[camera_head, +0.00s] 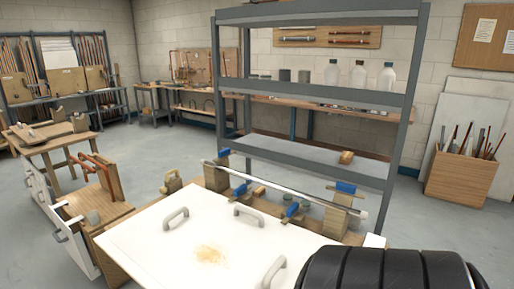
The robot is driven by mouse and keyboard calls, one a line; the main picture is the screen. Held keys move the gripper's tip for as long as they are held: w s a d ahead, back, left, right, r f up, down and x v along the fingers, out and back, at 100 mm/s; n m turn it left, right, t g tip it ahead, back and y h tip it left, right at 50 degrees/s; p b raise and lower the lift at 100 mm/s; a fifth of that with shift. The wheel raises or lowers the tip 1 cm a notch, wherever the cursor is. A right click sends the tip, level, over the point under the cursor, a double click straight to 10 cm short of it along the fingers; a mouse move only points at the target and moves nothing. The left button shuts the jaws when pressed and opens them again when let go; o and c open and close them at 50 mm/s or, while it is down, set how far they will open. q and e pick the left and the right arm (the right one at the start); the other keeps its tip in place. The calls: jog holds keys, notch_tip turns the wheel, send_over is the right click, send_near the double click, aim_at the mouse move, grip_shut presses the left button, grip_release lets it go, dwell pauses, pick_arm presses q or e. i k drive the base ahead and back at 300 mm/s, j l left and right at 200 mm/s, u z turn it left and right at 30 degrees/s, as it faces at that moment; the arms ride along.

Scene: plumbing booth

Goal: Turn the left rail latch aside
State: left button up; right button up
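A long pale metal rail (285,187) lies across two wooden posts behind a white panel, sloping down to the right in the picture. The left post (215,177) carries a blue latch (224,153) at its top, by the rail's left end. The right post (336,219) carries another blue latch (346,187) near the rail's right end. The left latch is too small to tell exactly how it sits over the rail. Neither of my grippers is in view.
The white panel (150,232) with several grey handles fills the front. Blue clamp pieces (240,190) and (291,209) sit below the rail. A grey metal shelf (317,92) stands close behind. A wooden box of rods (462,177) stands right; floor is free between.

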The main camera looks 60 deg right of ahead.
aim_at(226, 152)
jog(key=i+z, duration=0.25)
jog(key=z, duration=0.2)
jog(key=i+j+z, duration=0.1)
jog(key=i+z, duration=0.2)
jog(key=z, duration=0.15)
jog(key=i+j+z, duration=0.15)
jog(key=z, duration=0.25)
jog(key=i+j+z, duration=0.3)
jog(key=z, duration=0.15)
